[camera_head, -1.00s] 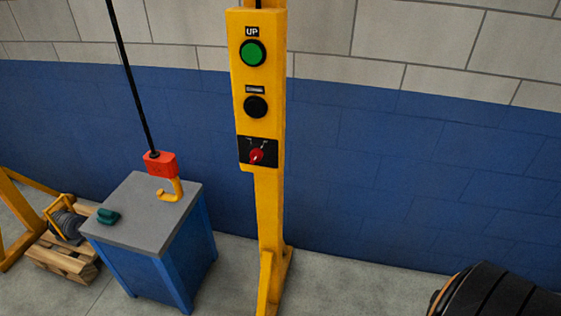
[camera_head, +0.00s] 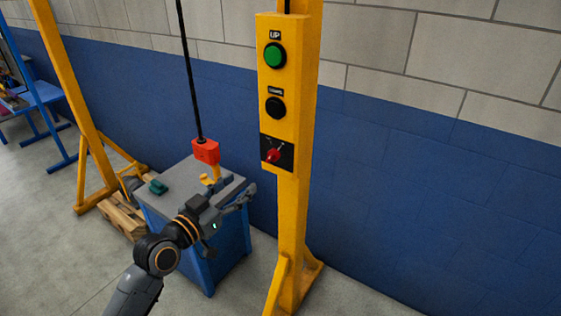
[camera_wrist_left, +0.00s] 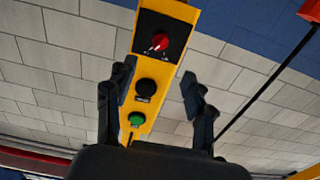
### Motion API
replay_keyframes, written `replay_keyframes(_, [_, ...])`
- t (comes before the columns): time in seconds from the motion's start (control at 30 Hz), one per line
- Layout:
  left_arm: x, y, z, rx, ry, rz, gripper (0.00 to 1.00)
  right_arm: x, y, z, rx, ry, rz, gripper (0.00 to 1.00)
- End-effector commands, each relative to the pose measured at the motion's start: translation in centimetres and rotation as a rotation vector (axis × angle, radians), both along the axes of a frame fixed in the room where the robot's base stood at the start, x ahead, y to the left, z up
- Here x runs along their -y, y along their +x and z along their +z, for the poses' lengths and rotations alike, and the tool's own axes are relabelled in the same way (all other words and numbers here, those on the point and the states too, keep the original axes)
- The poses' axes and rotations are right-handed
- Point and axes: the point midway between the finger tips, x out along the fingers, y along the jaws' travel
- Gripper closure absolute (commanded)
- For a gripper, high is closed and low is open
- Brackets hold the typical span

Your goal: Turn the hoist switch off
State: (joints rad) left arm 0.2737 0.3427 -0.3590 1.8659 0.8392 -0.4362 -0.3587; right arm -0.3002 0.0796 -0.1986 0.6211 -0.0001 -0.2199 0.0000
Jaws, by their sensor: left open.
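The hoist switch is a red rotary knob (camera_head: 272,156) on a black plate, low on the yellow control box (camera_head: 294,110). A green UP button (camera_head: 275,55) and a black button (camera_head: 275,106) sit above it. The knob looks turned at an angle; its labels are too small to read. My left gripper (camera_head: 238,192) is open and empty, in front of the cabinet, below and left of the knob. In the left wrist view the knob (camera_wrist_left: 158,42) appears beyond the open fingers (camera_wrist_left: 155,88), with nothing between them. My right gripper is not in view.
A red hoist block (camera_head: 206,151) with a yellow hook hangs on a black cable over the grey-topped blue cabinet (camera_head: 180,178). A green object (camera_head: 158,187) lies on the cabinet. A yellow frame (camera_head: 80,95) stands at left. The floor at right of the post is clear.

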Motion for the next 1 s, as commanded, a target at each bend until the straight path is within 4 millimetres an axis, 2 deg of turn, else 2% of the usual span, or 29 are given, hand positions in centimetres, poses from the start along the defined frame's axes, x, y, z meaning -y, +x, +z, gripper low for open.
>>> replay_keyframes(0.2, [2.6,3.4,0.3,-0.002,-0.004,0.000,0.46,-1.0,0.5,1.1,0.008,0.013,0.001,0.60])
replay_keyframes(0.53, [6.3,8.6,0.1,-0.002,-0.001,0.001,0.46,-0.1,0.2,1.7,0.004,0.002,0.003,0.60])
replay_keyframes(0.73, [7.3,10.1,-0.1,-0.003,0.000,0.001,0.46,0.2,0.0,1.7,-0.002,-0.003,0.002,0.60])
replay_keyframes(1.0, [7.6,10.4,-0.1,-0.001,0.000,0.002,0.46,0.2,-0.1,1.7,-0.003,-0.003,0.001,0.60])
